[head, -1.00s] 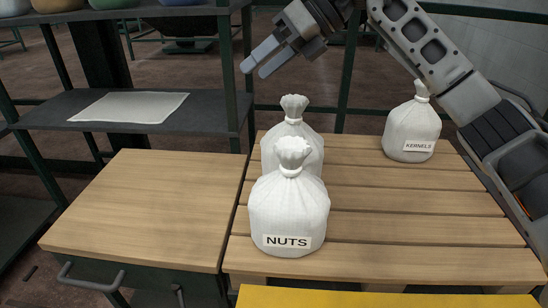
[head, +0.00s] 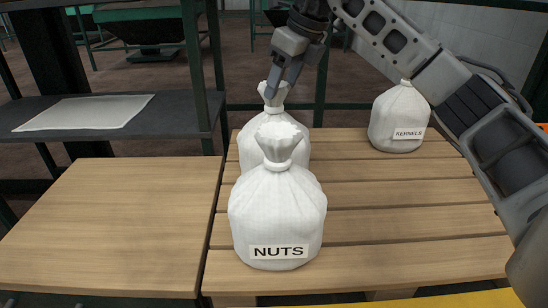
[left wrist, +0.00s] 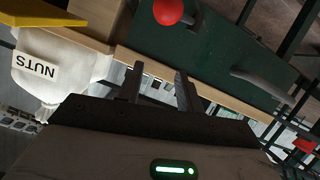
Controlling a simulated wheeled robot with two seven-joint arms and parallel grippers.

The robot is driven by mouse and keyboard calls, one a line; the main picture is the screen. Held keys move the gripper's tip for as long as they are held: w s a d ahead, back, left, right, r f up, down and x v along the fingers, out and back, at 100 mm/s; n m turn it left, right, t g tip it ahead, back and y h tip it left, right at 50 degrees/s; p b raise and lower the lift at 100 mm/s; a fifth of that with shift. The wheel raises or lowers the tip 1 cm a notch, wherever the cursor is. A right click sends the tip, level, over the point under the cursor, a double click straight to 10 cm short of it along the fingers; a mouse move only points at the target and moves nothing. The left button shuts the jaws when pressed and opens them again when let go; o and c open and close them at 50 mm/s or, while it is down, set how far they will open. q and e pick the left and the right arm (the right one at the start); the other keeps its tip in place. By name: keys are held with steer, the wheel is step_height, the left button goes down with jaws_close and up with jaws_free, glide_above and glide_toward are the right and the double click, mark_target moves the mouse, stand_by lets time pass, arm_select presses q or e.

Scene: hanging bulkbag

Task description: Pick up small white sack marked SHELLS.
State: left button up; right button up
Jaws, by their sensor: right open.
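A white tied sack (head: 240,150) stands on the slatted wooden top, partly hidden behind the sack marked NUTS (head: 277,215). Its label is hidden, so I cannot read SHELLS on it. My right gripper (head: 279,88) reaches down from above, its open fingers at the gathered neck of this rear sack. I cannot tell whether they touch the cloth. The NUTS sack also shows at the left of the left wrist view (left wrist: 62,65). My left gripper (left wrist: 160,88) is open and empty in that view, near a wooden edge.
A white sack marked KERNELS (head: 400,117) stands at the back right. A bare wooden top (head: 110,225) lies to the left. A dark shelf (head: 165,122) holds a flat white sheet (head: 85,112). The left wrist view shows a red knob (left wrist: 168,11) and a green cabinet front (left wrist: 215,50).

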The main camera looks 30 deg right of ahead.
steer(key=x, duration=0.1)
steer(key=b+x, duration=0.1)
steer(key=x, duration=0.1)
steer(key=b+x, duration=0.1)
steer(key=x, duration=0.1)
steer(key=shift+w+a, duration=0.2)
steer(key=shift+a, duration=0.1)
jaws_close()
stand_by(1.1)
steer(key=shift+r, duration=0.25)
